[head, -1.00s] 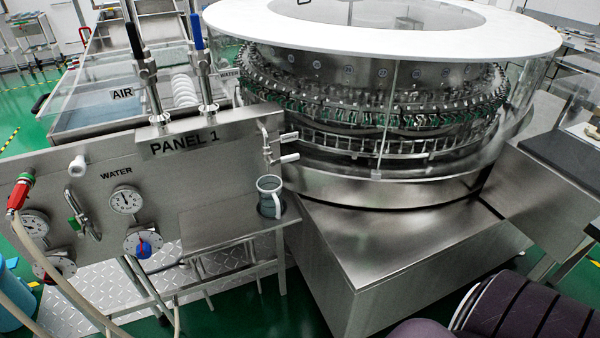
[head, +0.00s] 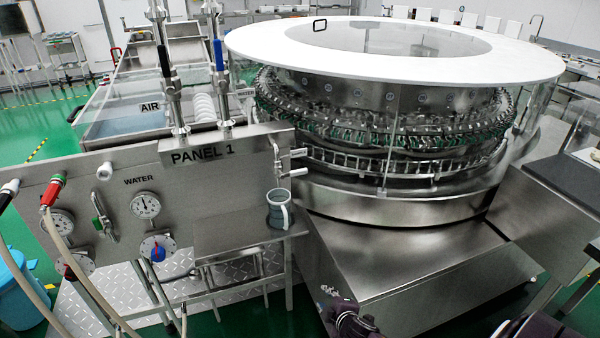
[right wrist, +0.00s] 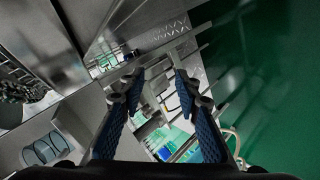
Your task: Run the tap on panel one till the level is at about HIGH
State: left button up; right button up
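Panel one (head: 215,180) is a steel board labelled PANEL 1 at the left of the head view. Two small taps, an upper one (head: 298,153) and a lower one (head: 297,173), stick out at its right end. A grey jug (head: 275,212) with a pale handle stands upright on a small steel stand below them. Its level marks and contents cannot be made out. My right gripper (head: 329,293) is low in the head view, right of and below the jug, apart from it. In the right wrist view its blue-padded fingers (right wrist: 160,75) are spread and empty. My left gripper is not in view.
A water gauge (head: 145,205) and a blue knob (head: 158,252) sit on the panel, with hoses at its left. The round washer with a white top ring (head: 520,65) stands behind, above a steel base (head: 400,268). A blue bin (head: 20,290) is at lower left.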

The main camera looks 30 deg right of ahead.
jog(key=w+d+r+n+t, duration=0.15)
jog(key=w+r, duration=0.25)
jog(key=r, duration=0.5)
jog(key=w+r+n+t, duration=0.1)
jog(key=w+r+t, duration=0.1)
jog(key=w+r, duration=0.5)
jog(key=n+t+h, duration=0.1)
jog(key=n+t, duration=0.2)
jog(key=t, duration=0.1)
send_near(300, 173)
jog(key=a+x, duration=0.1)
jog(key=x, duration=0.2)
jog(key=shift+d+p+x, duration=0.2)
jog(key=shift+x, duration=1.1)
jog(key=shift+d+p+x, duration=0.15)
jog(key=shift+x, duration=1.15)
jog(key=shift+d+p+x, duration=0.2)
jog(key=shift+x, duration=1.15)
jog(key=shift+s, duration=0.15)
jog(key=shift+f, duration=0.1)
grip_shut()
